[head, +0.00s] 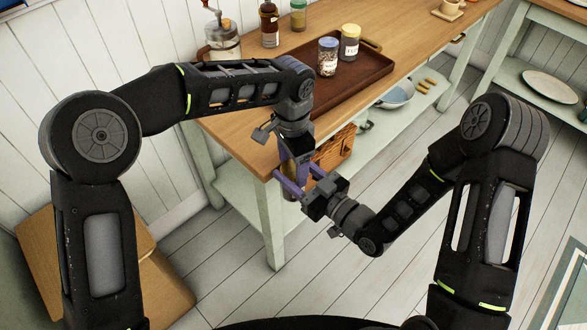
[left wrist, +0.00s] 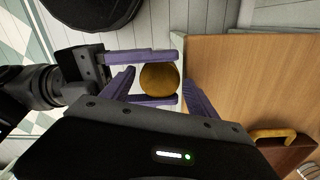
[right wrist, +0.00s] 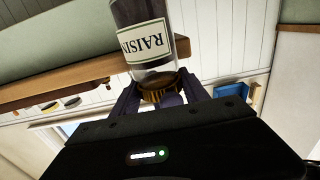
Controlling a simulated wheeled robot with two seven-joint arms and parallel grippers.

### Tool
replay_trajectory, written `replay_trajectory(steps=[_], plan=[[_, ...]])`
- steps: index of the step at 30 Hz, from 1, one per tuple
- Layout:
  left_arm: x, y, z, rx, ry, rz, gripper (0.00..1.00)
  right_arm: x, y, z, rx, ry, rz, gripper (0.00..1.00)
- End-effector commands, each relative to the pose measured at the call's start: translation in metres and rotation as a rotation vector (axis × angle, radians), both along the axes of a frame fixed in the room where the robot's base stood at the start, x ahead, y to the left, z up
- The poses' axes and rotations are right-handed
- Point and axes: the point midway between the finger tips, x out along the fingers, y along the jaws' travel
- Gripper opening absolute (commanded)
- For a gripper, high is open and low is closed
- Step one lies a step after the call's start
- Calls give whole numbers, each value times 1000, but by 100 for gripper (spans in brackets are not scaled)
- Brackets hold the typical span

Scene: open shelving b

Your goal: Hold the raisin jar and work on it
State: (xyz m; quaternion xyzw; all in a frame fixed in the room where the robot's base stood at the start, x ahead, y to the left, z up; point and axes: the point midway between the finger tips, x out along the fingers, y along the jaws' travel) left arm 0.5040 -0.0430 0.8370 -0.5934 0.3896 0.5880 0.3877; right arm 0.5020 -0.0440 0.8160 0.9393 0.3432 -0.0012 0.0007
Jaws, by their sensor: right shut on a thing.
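The raisin jar is clear glass with a white label (right wrist: 146,40) and a ridged golden-brown lid. It shows upside down in the right wrist view. My right gripper (head: 291,184) is shut on the raisin jar, its fingers on either side near the lid end. The left wrist view looks down on the round lid (left wrist: 159,79), between the right gripper's fingers. My left gripper (head: 299,172) is above the jar, fingers spread on either side of the lid with gaps to it. In the head view the jar is mostly hidden by the grippers.
The wooden table (head: 240,130) is just behind the grippers, its front corner close. A brown tray (head: 352,90) on it bears a blue-lidded jar (head: 328,56) and a yellow-lidded jar (head: 349,42). A grinder (head: 222,40) and bottles stand behind. A bowl (head: 397,93) sits on the lower shelf.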

Motion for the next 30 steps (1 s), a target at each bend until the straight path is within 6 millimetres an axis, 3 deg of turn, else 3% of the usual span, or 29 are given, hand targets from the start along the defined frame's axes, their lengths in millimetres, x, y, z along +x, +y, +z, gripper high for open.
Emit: replay_trajectory(steps=[11,22,30], plan=[[0,0,2,-1,0,3,77,1,0,1,1,-3,-1,0],[0,0,41,-2,-1,3,77,1,0,1,1,-3,-1,0],[0,0,45,0,1,3,77,1,0,1,1,-3,-1,0]])
